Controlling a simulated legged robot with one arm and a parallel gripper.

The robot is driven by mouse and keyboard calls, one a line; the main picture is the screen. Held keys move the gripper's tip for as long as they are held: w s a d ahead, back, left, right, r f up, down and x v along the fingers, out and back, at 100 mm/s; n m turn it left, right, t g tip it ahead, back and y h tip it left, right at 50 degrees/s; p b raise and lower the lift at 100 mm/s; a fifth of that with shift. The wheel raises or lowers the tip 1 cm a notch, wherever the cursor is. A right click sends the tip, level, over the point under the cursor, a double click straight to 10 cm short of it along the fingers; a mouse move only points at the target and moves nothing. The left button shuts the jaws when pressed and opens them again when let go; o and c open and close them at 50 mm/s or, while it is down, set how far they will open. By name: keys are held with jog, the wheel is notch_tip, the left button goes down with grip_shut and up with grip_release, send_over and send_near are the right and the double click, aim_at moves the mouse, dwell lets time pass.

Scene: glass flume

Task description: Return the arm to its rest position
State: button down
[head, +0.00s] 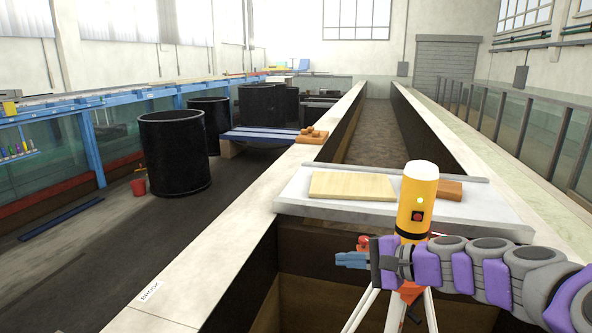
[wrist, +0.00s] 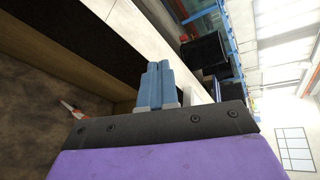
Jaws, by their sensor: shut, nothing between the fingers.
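My arm, in purple and grey, reaches in from the right edge of the head view and lies roughly level. My gripper (head: 353,259) has blue fingers pointing left, in front of the white board across the channel. In the wrist view my gripper (wrist: 156,88) shows its two blue fingers side by side, shut with nothing between them. A yellow-orange instrument (head: 417,200) on a tripod stands just behind my arm. The arm hides part of its tripod.
A white board (head: 310,205) spans the channel walls and carries a wooden plate (head: 352,186) and an orange-brown block (head: 448,190). Black tubs (head: 174,152) and a red bucket (head: 139,187) stand on the floor at left. The floor left of the channel has free room.

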jog(key=s+a+f+n+g+h+b, duration=0.1)
jog(key=s+a+f+n+g+h, duration=0.25)
jog(key=s, duration=0.55)
jog(key=s+a+f+n+g+h, duration=0.1)
jog(key=s+a+f+n+g, duration=0.35)
jog(key=s, duration=0.55)
jog(key=s+d+f+n+h, duration=0.1)
jog(key=s+d+f+h, duration=0.1)
jog(key=s, duration=0.4)
jog(key=s+d+f+n+g+h+b, duration=0.1)
jog(key=s+d+f+h, duration=0.2)
jog(key=s, duration=0.3)
jog(key=s+d+f+h, duration=0.2)
jog(key=s+d+f, duration=0.1)
jog(key=s+d, duration=0.2)
jog(key=shift+s+f+n, duration=0.3)
jog(key=shift+s+n, duration=0.1)
jog(key=shift+s, duration=0.2)
jog(key=shift+h, duration=0.25)
jog(key=shift+d, duration=0.2)
